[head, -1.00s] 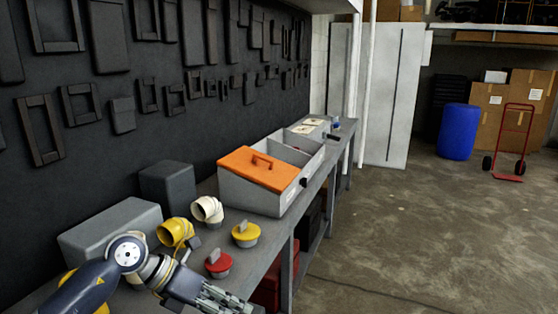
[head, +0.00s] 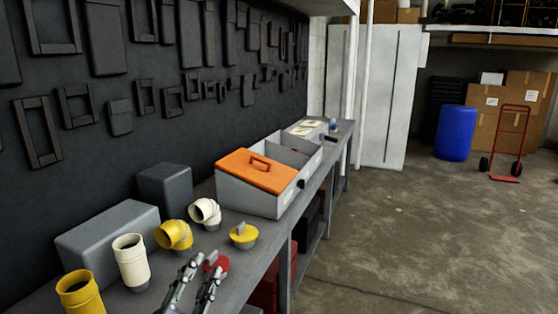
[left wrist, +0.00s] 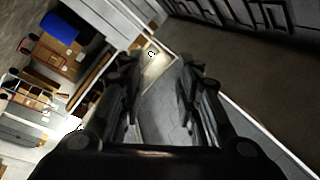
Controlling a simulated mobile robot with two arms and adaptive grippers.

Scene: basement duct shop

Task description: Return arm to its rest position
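My left gripper (head: 202,272) is at the bottom of the head view, over the front part of the bench (head: 226,298). Its two fingers are apart with nothing between them. The left wrist view also shows the open fingers (left wrist: 160,75). One finger partly covers a red cap (head: 217,263) in the head view; I cannot tell whether they touch. The left forearm is out of the head view. My right gripper is in neither view.
Near the gripper stand a yellow cap (head: 243,236), yellow elbow (head: 176,239), white elbow (head: 204,213), white pipe (head: 131,264) and yellow pipe (head: 80,293). A grey box with an orange lid (head: 257,170) sits farther along. Open floor (head: 400,240) lies to the right.

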